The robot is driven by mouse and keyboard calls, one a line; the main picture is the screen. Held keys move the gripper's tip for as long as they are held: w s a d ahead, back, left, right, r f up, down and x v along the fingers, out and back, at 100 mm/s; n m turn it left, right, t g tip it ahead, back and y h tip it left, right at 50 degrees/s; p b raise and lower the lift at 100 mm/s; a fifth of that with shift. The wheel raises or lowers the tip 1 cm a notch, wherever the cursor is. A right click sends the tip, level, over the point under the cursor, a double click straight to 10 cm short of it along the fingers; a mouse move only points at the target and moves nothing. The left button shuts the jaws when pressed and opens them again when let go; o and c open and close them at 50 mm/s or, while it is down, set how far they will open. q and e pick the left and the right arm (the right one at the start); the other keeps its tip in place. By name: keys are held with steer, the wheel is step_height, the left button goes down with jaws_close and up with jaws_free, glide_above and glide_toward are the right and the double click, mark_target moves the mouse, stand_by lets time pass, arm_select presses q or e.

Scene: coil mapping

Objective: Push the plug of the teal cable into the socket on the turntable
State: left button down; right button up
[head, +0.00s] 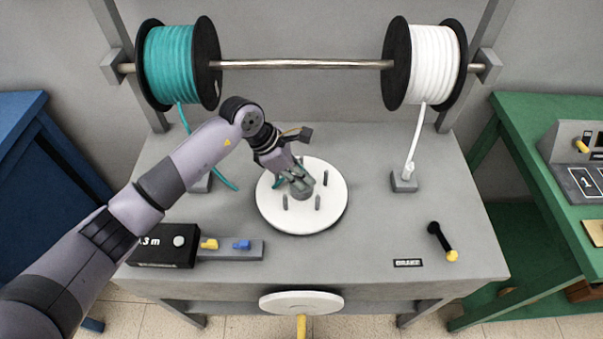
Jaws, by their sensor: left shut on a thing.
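The white round turntable (330,212) lies on the grey bench, with several short grey pegs and a grey hub (302,193) near its middle. My left gripper (299,180) is over the turntable, its fingers shut at the hub. The teal cable (222,176) hangs from the teal spool (171,62), passes behind my left arm and lies on the bench left of the turntable. A short teal piece shows beside the fingers. The plug is hidden by the fingers, and I cannot make out the socket or whether they touch. My right gripper is not in view.
A white spool (433,64) shares the metal rod (300,64); its white cable (414,135) ends at a grey block (403,181). A black box (163,252) with yellow and blue knobs is front left, a black lever (440,238) front right.

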arm_select(q)
steer(key=c, duration=1.5)
jaws_free()
steer(key=shift+f, duration=0.1)
steer(key=shift+o, duration=0.2)
steer(key=v, duration=1.2)
